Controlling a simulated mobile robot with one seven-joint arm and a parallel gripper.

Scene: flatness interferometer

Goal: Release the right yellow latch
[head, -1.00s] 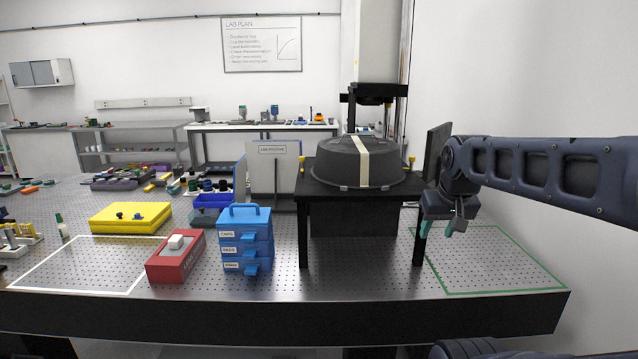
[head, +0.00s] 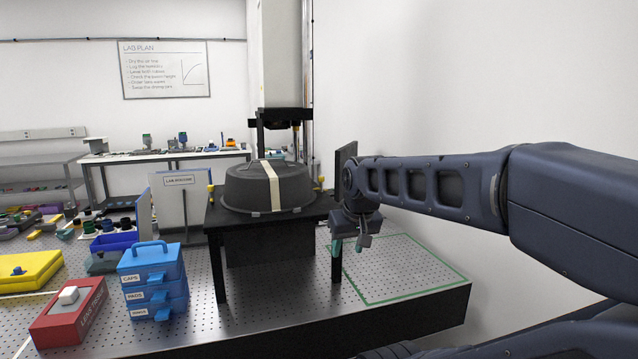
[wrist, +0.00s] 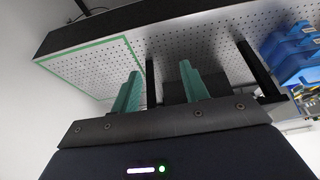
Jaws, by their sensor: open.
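A dark round cover (head: 240,190) with a pale strip sits on a black stand (head: 262,222) on the bench. The right yellow latch (head: 321,181) shows as a small yellow spot at the stand's right rear, mostly hidden. The left yellow latch (head: 211,189) stands at the stand's left edge. My gripper (head: 350,243) hangs at the stand's right side, pointing down, lower in the picture than the right latch and apart from it. In the wrist view its two teal fingers (wrist: 160,78) are spread with nothing between them. I cannot make out the latch there.
A green-outlined bench area (head: 410,268) at right is empty. Blue drawers (head: 153,280) and a red box (head: 68,312) stand at left. A stand leg (wrist: 150,82) shows near the fingers.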

